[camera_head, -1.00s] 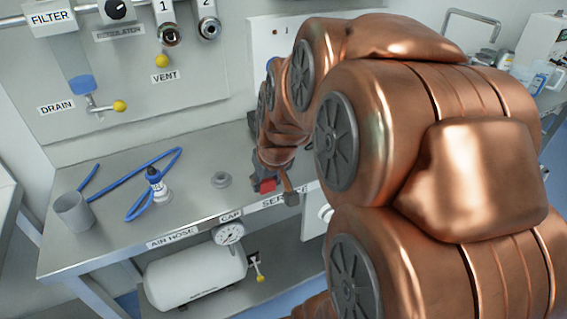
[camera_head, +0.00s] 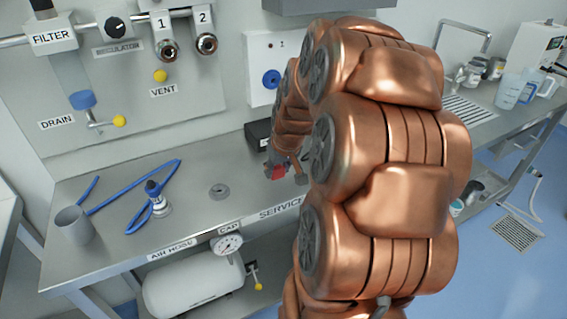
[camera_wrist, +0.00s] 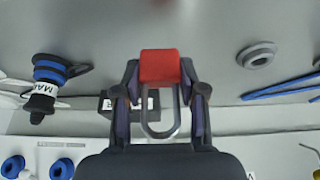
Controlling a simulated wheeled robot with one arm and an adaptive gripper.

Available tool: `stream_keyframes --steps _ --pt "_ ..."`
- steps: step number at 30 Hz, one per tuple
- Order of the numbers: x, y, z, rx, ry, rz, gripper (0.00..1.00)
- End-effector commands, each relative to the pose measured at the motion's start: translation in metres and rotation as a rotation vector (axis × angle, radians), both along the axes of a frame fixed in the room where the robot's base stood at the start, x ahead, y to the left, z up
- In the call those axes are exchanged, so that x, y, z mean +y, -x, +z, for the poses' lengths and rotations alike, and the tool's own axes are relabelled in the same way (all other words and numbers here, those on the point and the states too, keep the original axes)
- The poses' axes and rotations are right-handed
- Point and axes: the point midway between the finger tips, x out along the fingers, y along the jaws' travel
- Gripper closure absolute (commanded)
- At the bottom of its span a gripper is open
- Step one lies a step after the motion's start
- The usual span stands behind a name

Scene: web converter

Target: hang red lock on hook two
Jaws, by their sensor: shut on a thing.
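My gripper (camera_wrist: 160,78) is shut on the red lock (camera_wrist: 160,66), with one finger on each side of its body. Its metal shackle (camera_wrist: 160,130) points toward my palm in the wrist view. In the head view the lock (camera_head: 278,172) is a small red patch at the end of my arm, over the bench near its front edge. The lock looks clear of the bench, but the gap is hard to judge. I cannot make out hook two; my arm covers part of the wall behind it.
A white wall panel (camera_head: 257,62) with a blue round part (camera_head: 271,79) is behind the bench. A dark box (camera_head: 258,135) stands below it. A grey ring (camera_head: 219,191), a blue hose (camera_head: 110,202) and a grey cup (camera_head: 73,225) are on the bench (camera_head: 190,225).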

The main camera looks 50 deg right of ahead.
Motion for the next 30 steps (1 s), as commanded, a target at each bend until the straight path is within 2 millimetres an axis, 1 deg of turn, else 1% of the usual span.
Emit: stream_keyframes --steps 3,9,17,23,26,30 --pt "-0.014 -0.007 -0.001 0.003 -0.003 -0.001 0.94" --pt "-0.032 -0.016 -0.002 0.001 0.000 0.000 0.94" --pt "-0.038 -0.019 -0.004 0.001 0.000 0.001 0.94" --pt "-0.049 -0.024 -0.005 0.003 -0.002 0.000 0.94" --pt "-0.048 -0.024 -0.015 0.002 -0.002 -0.001 0.94" --pt "-0.047 -0.023 -0.032 0.003 -0.003 0.000 0.94"
